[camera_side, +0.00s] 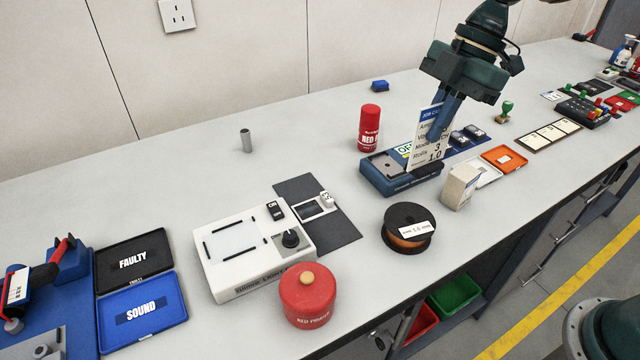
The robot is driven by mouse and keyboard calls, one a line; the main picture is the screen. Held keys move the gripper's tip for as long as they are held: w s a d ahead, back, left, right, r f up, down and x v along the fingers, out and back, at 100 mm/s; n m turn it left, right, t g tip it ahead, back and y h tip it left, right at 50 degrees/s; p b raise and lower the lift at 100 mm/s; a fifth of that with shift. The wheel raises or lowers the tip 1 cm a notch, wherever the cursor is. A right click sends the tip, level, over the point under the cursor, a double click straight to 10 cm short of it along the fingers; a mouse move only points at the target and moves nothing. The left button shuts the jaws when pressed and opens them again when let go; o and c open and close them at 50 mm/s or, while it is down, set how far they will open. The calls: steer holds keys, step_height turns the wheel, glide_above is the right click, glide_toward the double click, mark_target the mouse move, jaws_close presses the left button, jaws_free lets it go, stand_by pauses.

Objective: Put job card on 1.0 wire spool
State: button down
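The job card (431,146) is a white card with a blue header and printed lines, the last reading 1.0. It stands upright, slightly tilted, with its face towards the camera. My gripper (443,122) points down with its blue fingers at the card's upper right and appears shut on it. The card's lower end overlaps the blue tray unit (400,184) in the picture; I cannot tell whether they touch. The wire spool (407,216), black with copper-coloured wire and a white label reading 1.0, lies flat nearer the front edge, apart from the card.
A small cream box (460,187) stands between the blue unit and the bench edge, right of the spool. A red can (369,128) stands behind the unit. A white machine (250,248) and a red pot (307,298) are left of the spool. Bench around the spool is mostly clear.

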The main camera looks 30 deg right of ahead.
mark_target(426, 163)
step_height(426, 163, down, 8)
steer(key=shift+f, duration=0.1)
steer(key=shift+f, duration=2.1)
steer(key=shift+f, duration=0.15)
steer(key=c, duration=1.6)
jaws_free()
steer(key=shift+c, duration=0.2)
steer(key=v, duration=1.2)
steer(key=shift+r, duration=0.25)
